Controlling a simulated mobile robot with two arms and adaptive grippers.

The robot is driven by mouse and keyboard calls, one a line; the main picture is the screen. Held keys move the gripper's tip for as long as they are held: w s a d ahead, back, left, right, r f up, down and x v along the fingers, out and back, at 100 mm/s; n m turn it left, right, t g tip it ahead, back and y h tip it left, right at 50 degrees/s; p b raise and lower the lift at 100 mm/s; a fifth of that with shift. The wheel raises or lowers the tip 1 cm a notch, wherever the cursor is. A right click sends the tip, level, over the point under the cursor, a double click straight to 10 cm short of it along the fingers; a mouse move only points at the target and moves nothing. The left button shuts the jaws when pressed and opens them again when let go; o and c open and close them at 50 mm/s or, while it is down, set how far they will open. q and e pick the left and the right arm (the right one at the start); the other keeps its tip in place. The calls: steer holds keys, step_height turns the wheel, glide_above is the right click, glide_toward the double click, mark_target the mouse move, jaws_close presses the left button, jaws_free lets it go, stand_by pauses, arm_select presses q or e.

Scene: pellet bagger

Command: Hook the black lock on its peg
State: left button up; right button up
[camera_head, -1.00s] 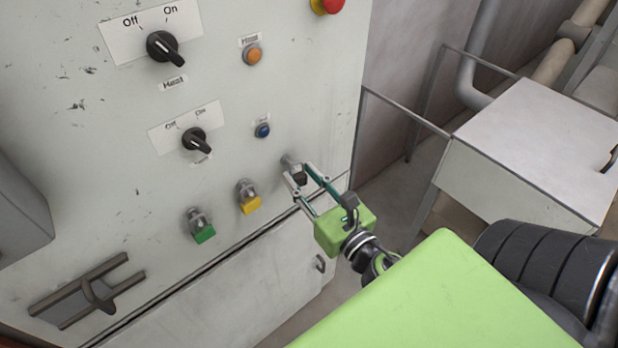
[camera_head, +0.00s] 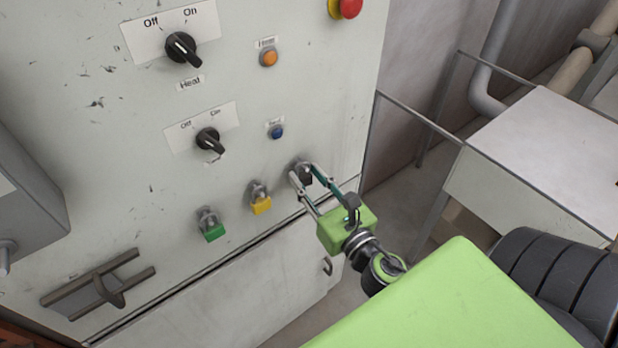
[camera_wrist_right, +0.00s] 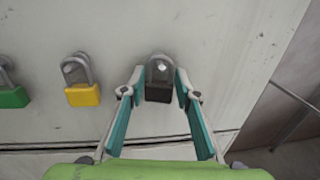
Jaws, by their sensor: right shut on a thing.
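The black lock (camera_head: 306,178) is at the panel's lower right, held between the fingertips of my right gripper (camera_head: 307,182). In the right wrist view the black lock (camera_wrist_right: 158,94) is upright, its grey shackle upward against the panel. The two teal-lined fingers of the right gripper (camera_wrist_right: 159,90) press on its sides. A small bright round end, perhaps the peg (camera_wrist_right: 161,68), shows inside the shackle; I cannot tell if the shackle rests on it. My left gripper is not in view.
A yellow lock (camera_head: 261,205) and a green lock (camera_head: 214,232) hang left of the black one on the panel (camera_head: 120,190). Above are a blue button (camera_head: 277,132) and a black switch (camera_head: 208,140). A grey table (camera_head: 550,150) stands at the right.

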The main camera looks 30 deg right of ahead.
steer(key=o, duration=1.2)
step_height(320, 180, up, 10)
